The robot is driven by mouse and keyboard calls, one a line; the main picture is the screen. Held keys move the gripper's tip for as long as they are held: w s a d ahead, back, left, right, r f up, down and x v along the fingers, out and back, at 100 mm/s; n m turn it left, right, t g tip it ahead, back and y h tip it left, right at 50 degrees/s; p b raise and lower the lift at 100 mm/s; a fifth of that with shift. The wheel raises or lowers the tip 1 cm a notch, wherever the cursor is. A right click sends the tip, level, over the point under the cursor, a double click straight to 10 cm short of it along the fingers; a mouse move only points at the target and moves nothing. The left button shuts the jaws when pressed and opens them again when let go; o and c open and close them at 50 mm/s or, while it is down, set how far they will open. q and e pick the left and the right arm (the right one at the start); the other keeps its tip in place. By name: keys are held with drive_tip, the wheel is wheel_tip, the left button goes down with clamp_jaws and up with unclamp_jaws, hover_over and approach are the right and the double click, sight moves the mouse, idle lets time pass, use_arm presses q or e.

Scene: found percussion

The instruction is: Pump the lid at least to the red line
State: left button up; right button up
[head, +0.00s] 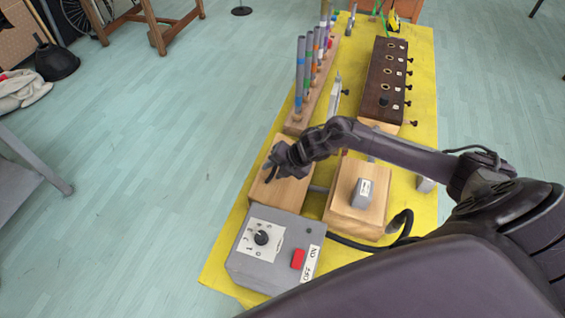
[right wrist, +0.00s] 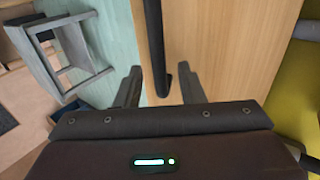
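A light wooden box with a flat wooden lid (head: 284,194) stands near the middle of the head view, behind the grey control box. Its lid fills much of the right wrist view (right wrist: 225,45). A dark bar-like handle (right wrist: 154,40) runs along the lid. My right gripper (head: 273,166) is over the lid's far left part. In the right wrist view its two fingers are apart, one on either side of the handle (right wrist: 160,72); I cannot tell whether they touch it. I cannot make out a red line. My left gripper is not in view.
The grey control box (head: 240,264) has a dial and a red switch. A second wooden box (head: 345,217) with a grey block stands to the right. Upright tubes (head: 300,70) and a dark knobbed box (head: 374,78) stand farther back on the yellow mat (head: 423,70).

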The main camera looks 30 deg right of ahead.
drive_tip(key=shift+w+a+f, duration=0.15)
drive_tip(key=shift+w+f, duration=0.1)
drive_tip(key=shift+f, duration=0.2)
clamp_jaws()
drive_tip(key=shift+w+a+f+b, duration=0.25)
drive_tip(key=shift+f+b, duration=0.3)
drive_tip(key=shift+b, duration=0.2)
drive_tip(key=shift+w+a, duration=0.1)
drive_tip(key=shift+a, duration=0.05)
drive_tip(key=shift+f, duration=0.15)
